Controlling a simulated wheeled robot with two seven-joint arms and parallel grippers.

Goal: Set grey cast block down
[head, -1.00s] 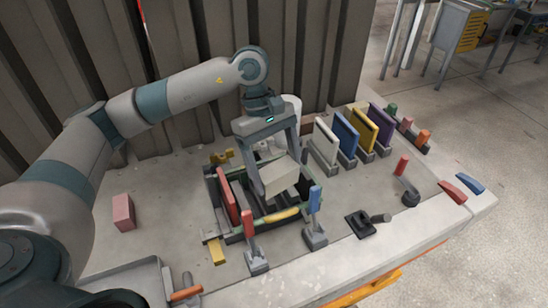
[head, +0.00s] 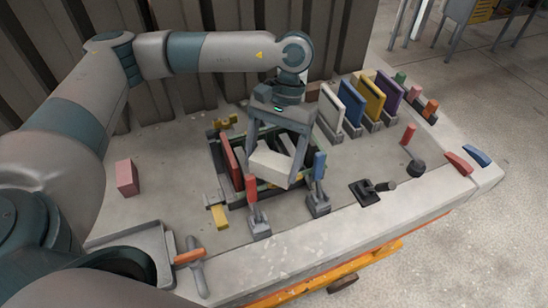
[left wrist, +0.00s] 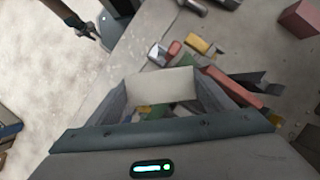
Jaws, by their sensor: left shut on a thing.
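My left gripper (head: 274,168) is shut on the grey cast block (head: 280,166), a pale box held between its two fingers. The block is tilted in the head view and hangs over the dark mould frame (head: 222,183), hiding much of its inside. I cannot tell whether it touches the frame. In the left wrist view the block (left wrist: 162,86) sits between the fingers, with the mould parts below it. A dark jaw-like shape (left wrist: 90,32) at the upper left of that view may be my right gripper; its opening is unclear.
A red panel (head: 229,155) stands in the frame's left side. Red-handled (head: 251,190) and blue-handled (head: 319,166) clamps stand at its near side. White (head: 331,108), blue, yellow and purple panels stand behind right. A pink block (head: 127,178) lies left, with bare table around it.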

